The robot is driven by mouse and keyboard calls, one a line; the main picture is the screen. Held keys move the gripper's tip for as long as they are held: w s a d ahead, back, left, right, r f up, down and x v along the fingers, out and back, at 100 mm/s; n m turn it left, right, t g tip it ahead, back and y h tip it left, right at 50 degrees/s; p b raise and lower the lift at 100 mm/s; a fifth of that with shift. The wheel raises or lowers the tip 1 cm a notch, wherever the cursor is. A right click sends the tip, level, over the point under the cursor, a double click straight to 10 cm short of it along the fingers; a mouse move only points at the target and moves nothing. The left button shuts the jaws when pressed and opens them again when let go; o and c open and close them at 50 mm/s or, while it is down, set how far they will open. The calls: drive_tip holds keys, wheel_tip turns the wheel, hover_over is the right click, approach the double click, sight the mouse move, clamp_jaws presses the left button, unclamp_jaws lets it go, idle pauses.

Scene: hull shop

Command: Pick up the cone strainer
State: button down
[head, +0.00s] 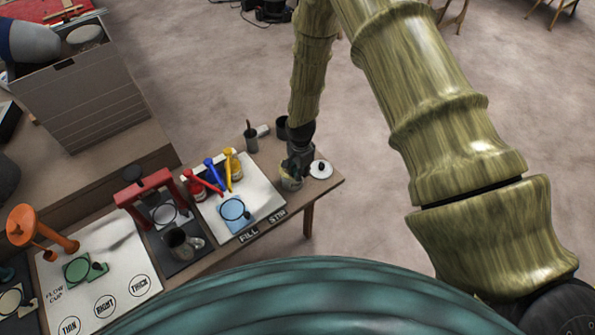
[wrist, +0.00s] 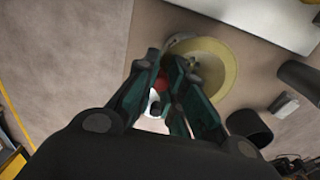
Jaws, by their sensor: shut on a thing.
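The cone strainer (wrist: 216,62) looks like a pale yellow, round-rimmed piece just beyond my fingers in the wrist view. In the head view its pale edge (head: 288,171) shows at a greyish can (head: 291,183) near the bench's right end. My gripper (head: 297,167) points down there and hides part of both. In the wrist view my gripper (wrist: 168,88) is shut at the left side of the strainer's rim. The exact contact is hidden by the fingers. I cannot tell whether the strainer is clear of the can.
A white lid (head: 321,170) lies right of the can. A black cup (head: 282,128) and a dark pot with a handle (head: 250,140) stand behind. A pale mat (head: 262,192) with red, blue and yellow tools lies left. Open floor lies beyond the bench's right edge.

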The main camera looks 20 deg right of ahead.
wheel_tip(320, 180, up, 9)
drive_tip(key=b, duration=0.3)
drive_tip(key=shift+r, duration=0.2)
wheel_tip(320, 180, up, 7)
drive_tip(key=p, duration=0.4)
drive_tip(key=shift+f, duration=0.2)
idle(0.7)
drive_tip(key=shift+f, duration=0.1)
